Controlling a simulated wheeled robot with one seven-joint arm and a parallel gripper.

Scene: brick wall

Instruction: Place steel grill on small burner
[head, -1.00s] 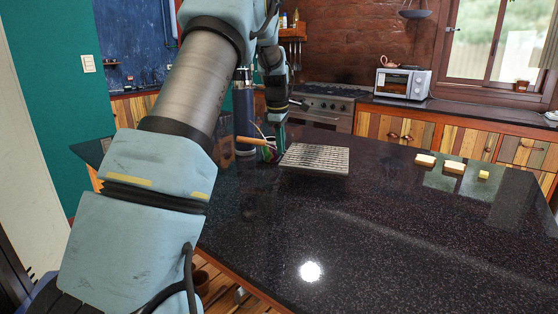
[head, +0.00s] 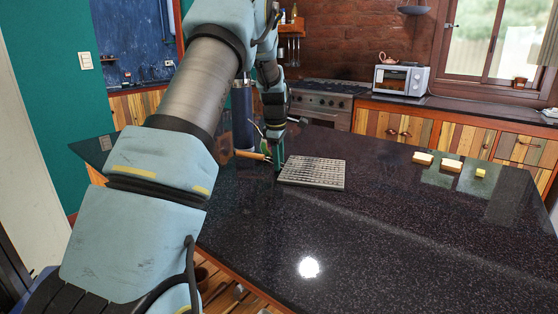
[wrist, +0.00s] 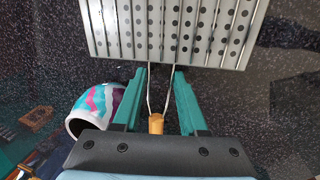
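The steel grill (head: 315,171) is a flat perforated square plate with a wire handle and a wooden end grip (head: 252,155). It is low over the dark counter; whether it touches is unclear. My gripper (head: 278,163) points down at its left side. In the wrist view, the grill plate (wrist: 170,28) lies beyond the green fingertips (wrist: 161,72), which close in on the two handle wires; the wooden grip (wrist: 156,124) shows between the fingers. The stove (head: 323,100) with its cooktop stands at the back; the small burner cannot be singled out.
The dark counter (head: 400,230) is clear at front and centre. Several small yellowish blocks (head: 451,165) sit at its right. A colourful mug (wrist: 100,105) is beside my gripper. A dark blue cylinder (head: 243,112) stands behind my arm. A microwave (head: 401,80) is right of the stove.

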